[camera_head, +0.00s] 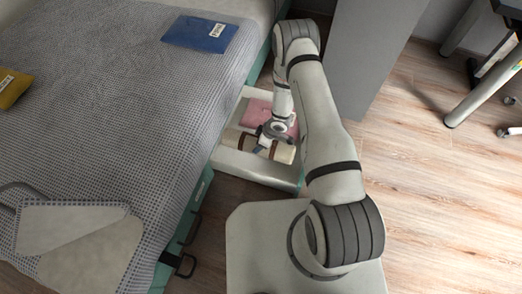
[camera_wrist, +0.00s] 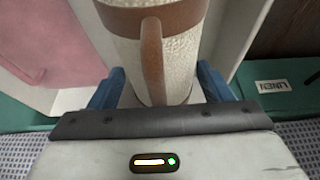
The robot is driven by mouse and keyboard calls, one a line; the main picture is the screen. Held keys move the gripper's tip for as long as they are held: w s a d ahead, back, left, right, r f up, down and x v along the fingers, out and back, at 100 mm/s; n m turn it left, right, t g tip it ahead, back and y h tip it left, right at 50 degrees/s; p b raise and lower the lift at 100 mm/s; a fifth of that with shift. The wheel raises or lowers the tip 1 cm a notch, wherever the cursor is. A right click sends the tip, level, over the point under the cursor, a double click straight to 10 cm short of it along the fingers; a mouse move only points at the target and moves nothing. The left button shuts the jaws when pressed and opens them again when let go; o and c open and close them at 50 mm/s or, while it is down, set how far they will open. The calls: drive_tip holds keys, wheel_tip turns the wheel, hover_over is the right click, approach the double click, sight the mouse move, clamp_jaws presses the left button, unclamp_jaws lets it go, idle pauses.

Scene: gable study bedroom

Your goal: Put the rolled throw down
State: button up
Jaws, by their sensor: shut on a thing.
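The rolled throw (camera_head: 283,152) is a cream roll with brown straps. It lies across the inside of an open white drawer (camera_head: 238,163) beside the bed, as seen in the head view. In the wrist view the throw (camera_wrist: 185,55) fills the top middle, with a brown strap running along it. My gripper (camera_head: 264,145) reaches down into the drawer and is shut on the throw. Its blue fingers (camera_wrist: 160,88) stand on either side of the roll. Whether the throw's underside rests on the drawer floor is hidden.
A pink folded cloth (camera_head: 258,110) lies in the drawer behind the throw. A teal edge with a LINEN label (camera_wrist: 285,86) shows in the wrist view. The bed (camera_head: 120,120) is at left, with a blue packet (camera_head: 200,34) on it. A grey panel (camera_head: 372,50) stands behind my arm.

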drive_tip(key=shift+f+b, duration=0.9)
drive_tip(key=shift+f, duration=2.25)
drive_tip(key=shift+f, duration=0.2)
drive_tip(key=o, duration=1.5)
drive_tip(key=shift+c, duration=0.2)
drive_tip(key=shift+r, duration=0.15)
